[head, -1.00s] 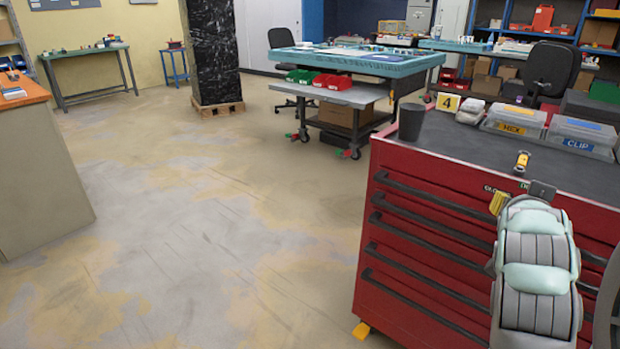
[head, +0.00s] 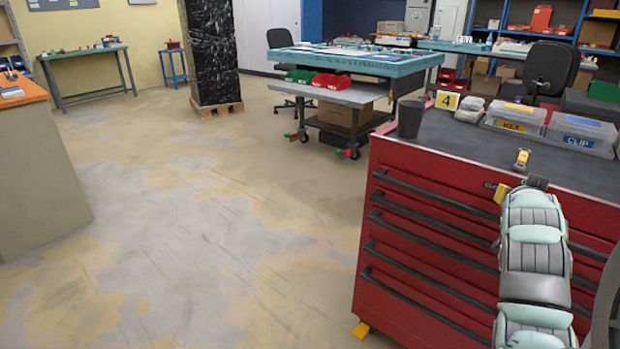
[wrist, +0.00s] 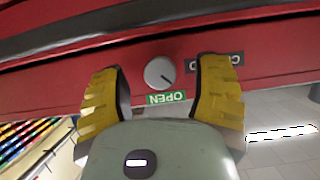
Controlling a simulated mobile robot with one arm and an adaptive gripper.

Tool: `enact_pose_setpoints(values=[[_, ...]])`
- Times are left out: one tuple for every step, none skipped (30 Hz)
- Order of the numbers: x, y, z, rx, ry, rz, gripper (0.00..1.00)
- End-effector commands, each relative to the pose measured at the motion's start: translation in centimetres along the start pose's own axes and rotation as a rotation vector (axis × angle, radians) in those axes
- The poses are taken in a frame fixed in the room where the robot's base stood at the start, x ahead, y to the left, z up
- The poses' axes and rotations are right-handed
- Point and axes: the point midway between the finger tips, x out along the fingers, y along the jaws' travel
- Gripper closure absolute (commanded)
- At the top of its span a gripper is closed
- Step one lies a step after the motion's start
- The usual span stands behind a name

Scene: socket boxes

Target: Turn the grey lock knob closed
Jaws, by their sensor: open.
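The grey lock knob (wrist: 160,72) is a round dial on the red drawer cabinet (head: 425,235). In the wrist view its dark pointer mark points to the lower right. A green OPEN label (wrist: 166,97) is just below it. A dark label (wrist: 222,66), partly covered by a finger, is to its right. My gripper (wrist: 158,64) is open, with its yellow fingers left and right of the knob; a gap shows on each side and I see no contact. In the head view one yellow finger (head: 502,194) shows at the cabinet's top front edge; the knob is hidden there.
The cabinet's black top carries a dark cup (head: 410,119), a yellow number 4 sign (head: 447,100), clear boxes marked HEX (head: 513,119) and CLIP (head: 580,135), and a small yellow-and-grey item (head: 522,160). Dark drawer handles run below. The floor to the left is clear.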

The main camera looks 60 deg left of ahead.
Motion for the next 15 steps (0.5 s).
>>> enact_pose_setpoints(values=[[0.19,-0.24,-0.03,-0.001,0.001,-0.004,0.37],[0.28,-0.25,-0.04,-0.001,0.001,-0.005,0.37],[0.37,-0.25,-0.02,-0.001,0.001,-0.005,0.37],[0.43,-0.24,-0.01,-0.001,0.000,-0.005,0.37],[0.46,-0.24,0.00,-0.001,0.000,-0.005,0.37],[0.50,-0.24,0.02,-0.001,0.000,-0.004,0.37],[0.51,-0.24,0.03,-0.001,0.000,-0.004,0.37],[0.52,-0.23,0.04,-0.001,-0.001,-0.004,0.37],[0.52,-0.23,0.05,-0.001,-0.001,-0.004,0.37],[0.52,-0.22,0.05,-0.001,-0.001,-0.004,0.37],[0.51,-0.22,0.04,-0.001,-0.001,-0.004,0.37],[0.51,-0.22,0.05,-0.001,-0.001,-0.004,0.37],[0.51,-0.21,0.05,-0.001,-0.001,-0.004,0.37],[0.51,-0.20,0.06,-0.001,-0.001,-0.004,0.35],[0.51,-0.20,0.05,-0.001,-0.001,-0.004,0.39]])
